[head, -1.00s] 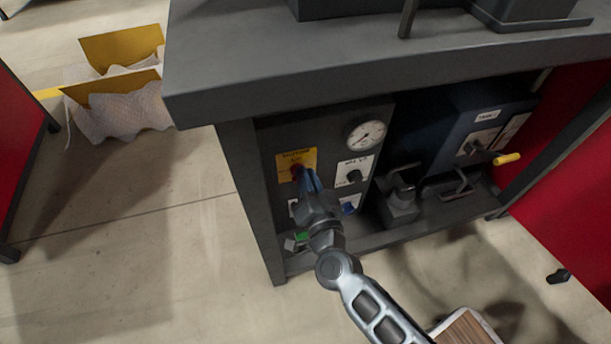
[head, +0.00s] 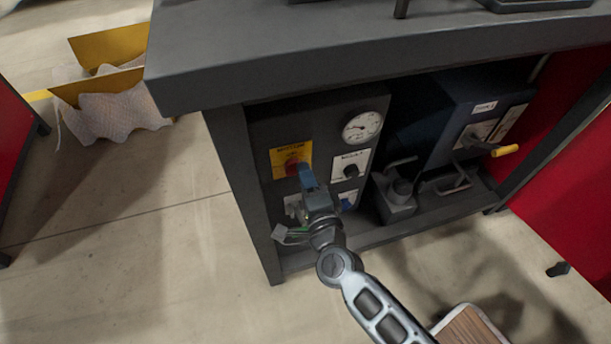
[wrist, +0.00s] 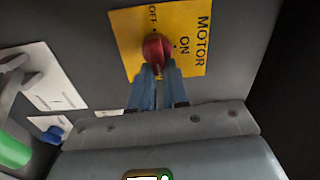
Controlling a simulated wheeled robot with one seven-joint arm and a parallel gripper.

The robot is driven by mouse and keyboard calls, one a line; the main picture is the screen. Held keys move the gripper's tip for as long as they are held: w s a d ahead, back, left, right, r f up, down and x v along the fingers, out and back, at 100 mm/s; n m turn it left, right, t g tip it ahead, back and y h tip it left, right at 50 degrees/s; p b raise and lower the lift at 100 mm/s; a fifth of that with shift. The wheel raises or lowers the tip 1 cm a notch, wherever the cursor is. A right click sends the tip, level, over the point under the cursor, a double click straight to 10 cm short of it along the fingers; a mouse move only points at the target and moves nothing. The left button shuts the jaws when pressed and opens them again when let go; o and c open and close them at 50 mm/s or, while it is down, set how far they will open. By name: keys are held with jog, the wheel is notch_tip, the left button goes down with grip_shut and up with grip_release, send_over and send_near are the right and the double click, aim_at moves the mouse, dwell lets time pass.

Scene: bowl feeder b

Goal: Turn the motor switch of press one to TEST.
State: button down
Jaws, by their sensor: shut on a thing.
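The motor switch is a red knob (wrist: 155,50) on a yellow plate (wrist: 196,60), which reads MOTOR, OFF and ON in the wrist view. No TEST mark can be read; part of the plate is behind the knob and fingers. My gripper (wrist: 158,72) has its blue fingers shut on the knob. In the head view the yellow plate (head: 277,157) and the red knob (head: 292,166) are at the upper left of the dark panel, with my gripper (head: 300,172) coming from below right. The position the knob points to cannot be made out.
A round gauge (head: 362,127) and a black knob (head: 350,171) on a white label sit right of the switch. A yellow-handled lever (head: 505,151) sticks out farther right. The grey tabletop (head: 240,62) overhangs the panel. A green handle (wrist: 14,150) shows at left in the wrist view.

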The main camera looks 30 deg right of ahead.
jog(key=shift+f+m, duration=0.1)
jog(key=shift+m, duration=0.4)
jog(key=c, duration=1.1)
grip_release()
jog(key=shift+p+v, duration=0.5)
jog(key=shift+v, duration=3.45)
jog(key=shift+w+d, duration=0.1)
